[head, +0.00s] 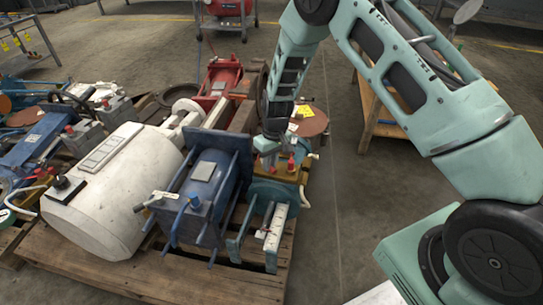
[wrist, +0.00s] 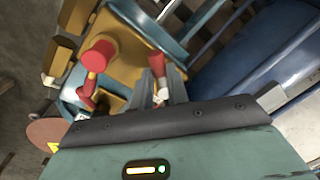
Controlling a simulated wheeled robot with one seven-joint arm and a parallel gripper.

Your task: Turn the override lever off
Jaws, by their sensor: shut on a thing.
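A machine with a yellow-brown top block (head: 268,190) sits at the right of the pallet and carries two red-handled levers. One red lever (head: 291,163) stands upright just right of my gripper (head: 268,158) in the head view. In the wrist view a thick red knob lever (wrist: 97,56) is to the left, clear of the fingers. A second, slimmer red lever (wrist: 157,66) is between the fingertips of my gripper (wrist: 162,95), which is shut on it. Its lower part is hidden by the fingers. No label shows which lever is the override lever.
A blue motor (head: 205,180) with a square flange stands close to the left of my gripper. A white tank (head: 110,185) lies further left on the wooden pallet (head: 120,283). A rusty disc (head: 310,122) is behind.

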